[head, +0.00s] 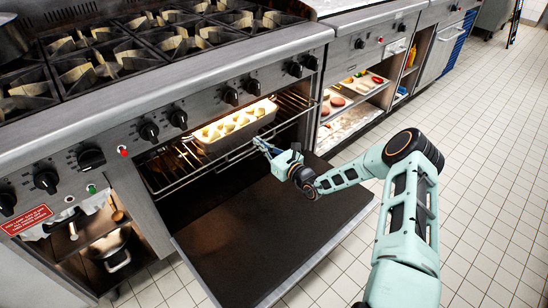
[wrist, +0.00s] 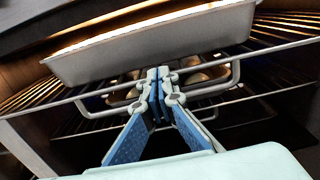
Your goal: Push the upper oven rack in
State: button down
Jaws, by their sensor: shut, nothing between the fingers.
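The upper oven rack (head: 178,171) is a wire shelf in the open oven, with its front bar at the oven mouth. A pale baking tray (head: 234,128) with rounded food rests on it. In the wrist view, the rack (wrist: 282,51) crosses the picture, and the tray's grey side (wrist: 150,52) is above my gripper. My gripper (head: 260,144) is shut and empty at the rack's front. Its blue fingertips (wrist: 158,76) are together close to the front bar; I cannot tell whether they touch it.
The oven door (head: 270,225) hangs open and flat below my gripper. A darker tray with round items (wrist: 196,77) sits under the upper rack. Stove burners (head: 180,42) and knobs (head: 149,132) are above. The tiled floor (head: 480,180) at right is clear.

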jog(key=b+x, duration=0.2)
jog(key=x, duration=0.3)
jog(key=b+x, duration=0.2)
jog(key=x, duration=0.3)
jog(key=shift+w+a+f, duration=0.2)
jog(key=shift+w, duration=0.1)
jog(key=shift+b+x, duration=0.3)
jog(key=shift+x, duration=0.5)
jog(key=shift+r, duration=0.3)
jog(key=shift+r, duration=0.1)
jog(key=shift+d, duration=0.1)
